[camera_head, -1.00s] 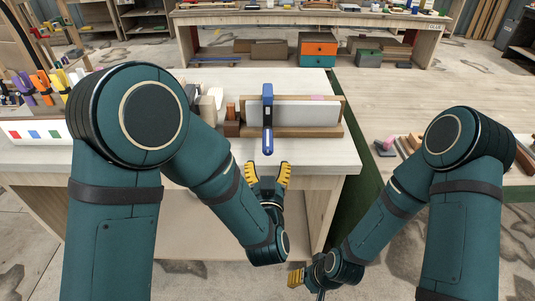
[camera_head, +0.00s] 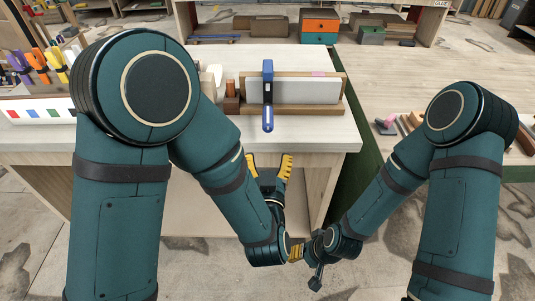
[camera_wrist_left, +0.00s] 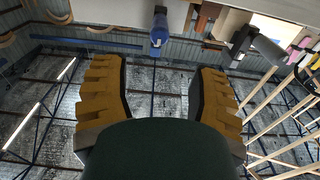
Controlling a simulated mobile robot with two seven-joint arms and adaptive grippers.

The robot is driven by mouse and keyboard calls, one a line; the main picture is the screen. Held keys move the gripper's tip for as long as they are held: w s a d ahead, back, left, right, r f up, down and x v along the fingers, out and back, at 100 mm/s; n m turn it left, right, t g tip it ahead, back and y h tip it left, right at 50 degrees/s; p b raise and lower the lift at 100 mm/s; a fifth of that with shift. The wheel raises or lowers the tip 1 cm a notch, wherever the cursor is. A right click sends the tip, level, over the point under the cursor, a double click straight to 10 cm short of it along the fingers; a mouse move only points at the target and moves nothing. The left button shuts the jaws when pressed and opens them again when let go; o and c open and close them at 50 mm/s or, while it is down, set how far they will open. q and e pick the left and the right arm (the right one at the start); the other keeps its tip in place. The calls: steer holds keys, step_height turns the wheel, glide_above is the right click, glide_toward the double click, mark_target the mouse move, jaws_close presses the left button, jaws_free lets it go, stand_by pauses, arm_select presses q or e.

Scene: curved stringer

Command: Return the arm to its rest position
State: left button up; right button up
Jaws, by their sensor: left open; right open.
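My left gripper (camera_head: 270,169) is open and empty, its yellow fingers pointing up in front of the white bench's front edge. In the left wrist view my left gripper (camera_wrist_left: 160,95) shows its two yellow fingers spread wide with nothing between them. My right gripper (camera_head: 297,252) is low at the bottom middle, close beside the left wrist. Only part of its yellow fingers shows, and the rest is hidden by my arms. Whether the two arms touch cannot be told.
A blue clamp (camera_head: 268,95) grips a pale panel (camera_head: 308,91) on the white bench (camera_head: 325,133). The clamp also shows in the left wrist view (camera_wrist_left: 159,32). Markers (camera_head: 38,64) stand at the left. Loose pieces (camera_head: 388,126) lie on the right table. Bare floor lies below.

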arm_select(q)
steer(key=shift+s, duration=0.2)
stand_by(0.3)
steer(key=a+f+g+h, duration=0.1)
steer(key=a+f+g, duration=0.25)
steer(key=f, duration=0.55)
steer(key=a+f+g+h, duration=0.1)
steer(key=a+f+g, duration=0.1)
steer(key=f+g, duration=0.45)
steer(key=s+a+f+n+g+h, duration=0.1)
steer(key=s+a+f+g, duration=0.1)
steer(key=s+f, duration=0.3)
steer(key=s+a+f+g, duration=0.2)
steer(key=s+f+g, duration=0.2)
steer(key=s+f, duration=0.2)
steer(key=shift+a+f+n+g+h, duration=0.3)
steer(key=shift+f+n+h, duration=0.1)
steer(key=shift+f, duration=0.2)
